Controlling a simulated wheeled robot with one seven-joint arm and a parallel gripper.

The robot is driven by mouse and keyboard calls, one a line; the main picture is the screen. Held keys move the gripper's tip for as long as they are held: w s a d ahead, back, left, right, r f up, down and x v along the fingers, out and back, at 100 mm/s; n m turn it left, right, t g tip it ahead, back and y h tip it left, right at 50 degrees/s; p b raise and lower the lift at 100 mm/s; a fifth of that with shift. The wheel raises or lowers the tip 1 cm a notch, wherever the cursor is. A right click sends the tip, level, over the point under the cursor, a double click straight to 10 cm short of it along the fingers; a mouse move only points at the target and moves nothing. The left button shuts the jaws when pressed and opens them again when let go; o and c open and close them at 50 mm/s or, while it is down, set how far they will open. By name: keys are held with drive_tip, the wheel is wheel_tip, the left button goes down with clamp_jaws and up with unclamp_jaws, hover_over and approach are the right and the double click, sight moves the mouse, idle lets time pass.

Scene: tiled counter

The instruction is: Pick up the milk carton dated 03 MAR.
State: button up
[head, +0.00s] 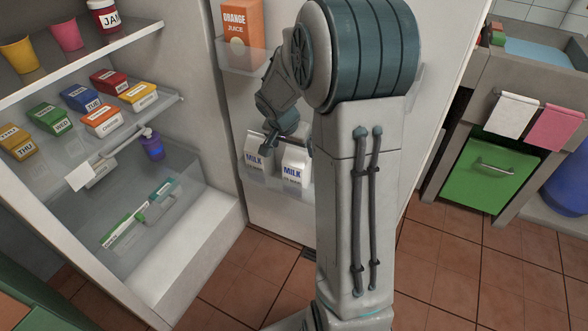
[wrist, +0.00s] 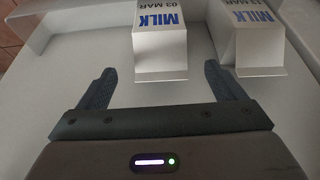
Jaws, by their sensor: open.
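Two white milk cartons with blue MILK lettering stand side by side in a bin on the fridge door. In the wrist view the 03 MAR carton (wrist: 160,55) appears upside down, its top toward my gripper. It seems to be the right-hand carton in the head view (head: 294,172), where the date is too small to read. The other milk carton (wrist: 258,48) is at the right in the wrist view and left in the head view (head: 257,160); I cannot read its date surely. My gripper (wrist: 158,82) is open and empty, the 03 MAR carton's top ahead between its fingers, apart from them.
An orange juice carton (head: 238,35) stands in a door bin above. The open fridge holds several day-labelled boxes (head: 80,97), a purple bottle (head: 152,145) and cups. The other milk carton stands close beside one finger. A sink counter with towels is at the right.

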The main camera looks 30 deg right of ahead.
sight(296, 153)
drive_tip(key=shift+w+d+f, duration=0.2)
drive_tip(key=shift+w+f, duration=0.1)
drive_tip(key=b+x, duration=0.2)
drive_tip(key=x, duration=0.5)
drive_tip(key=shift+s, duration=0.1)
clamp_jaws()
drive_tip(key=shift+r, duration=0.1)
